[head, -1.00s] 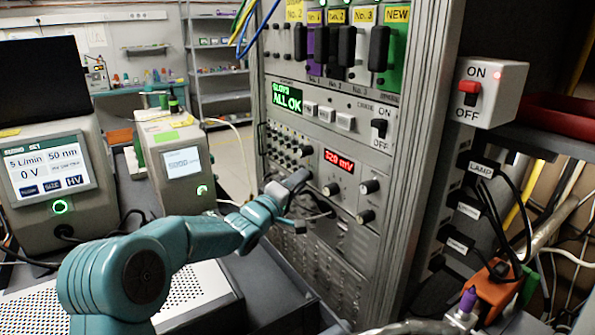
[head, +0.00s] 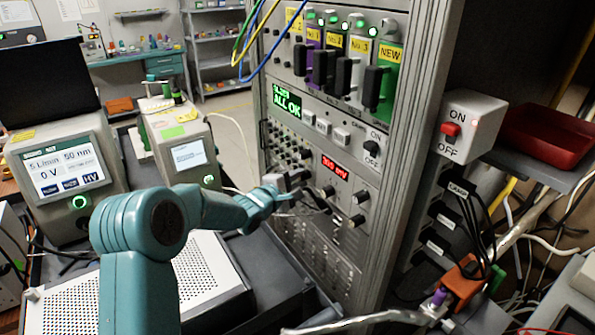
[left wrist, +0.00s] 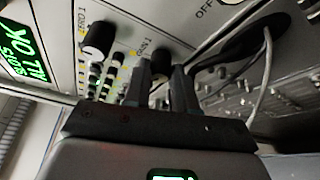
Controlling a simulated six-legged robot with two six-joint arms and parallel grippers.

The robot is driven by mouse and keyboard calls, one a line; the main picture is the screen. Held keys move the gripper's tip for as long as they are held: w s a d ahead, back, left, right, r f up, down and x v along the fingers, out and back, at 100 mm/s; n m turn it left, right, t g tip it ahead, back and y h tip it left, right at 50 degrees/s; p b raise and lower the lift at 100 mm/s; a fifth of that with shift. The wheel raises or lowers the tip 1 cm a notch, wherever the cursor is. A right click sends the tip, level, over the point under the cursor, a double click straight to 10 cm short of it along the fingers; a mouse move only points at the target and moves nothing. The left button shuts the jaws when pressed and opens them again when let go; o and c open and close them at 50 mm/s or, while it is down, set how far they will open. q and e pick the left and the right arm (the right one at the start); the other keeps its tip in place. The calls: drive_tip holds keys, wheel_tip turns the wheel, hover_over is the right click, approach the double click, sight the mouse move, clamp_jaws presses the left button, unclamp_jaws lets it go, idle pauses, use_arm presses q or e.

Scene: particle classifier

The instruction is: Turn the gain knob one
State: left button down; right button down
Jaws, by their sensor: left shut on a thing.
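The gain knob one (left wrist: 158,57), dark and round beside its GAIN 1 label, shows in the left wrist view between the fingertips of my left gripper (left wrist: 163,68). The gripper is shut on it, and the fingers hide part of the knob. In the head view my left gripper (head: 298,180) reaches in from the left to the grey rack panel, and it hides the knob there. The ZERO 1 knob (left wrist: 97,38) stands to the left in the left wrist view. A red mV display (head: 335,168) is lit right of the gripper. My right gripper is not in view.
Other dark knobs (head: 358,197) and a row of small connectors (head: 285,148) sit near the gripper. A green ALL OK screen (head: 287,100) is above. Two instruments (head: 65,175) stand left.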

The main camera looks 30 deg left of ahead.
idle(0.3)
use_arm(q)
drive_tip(key=c, duration=1.2)
unclamp_jaws()
drive_tip(key=s, duration=0.5)
drive_tip(key=s+r+b, duration=0.1)
drive_tip(key=s, duration=0.4)
drive_tip(key=s+r+b, duration=0.1)
drive_tip(key=s, duration=0.5)
drive_tip(key=shift+s+a+r, duration=0.1)
drive_tip(key=shift+a+r, duration=0.1)
drive_tip(key=shift+a, duration=0.05)
drive_tip(key=shift+r, duration=0.1)
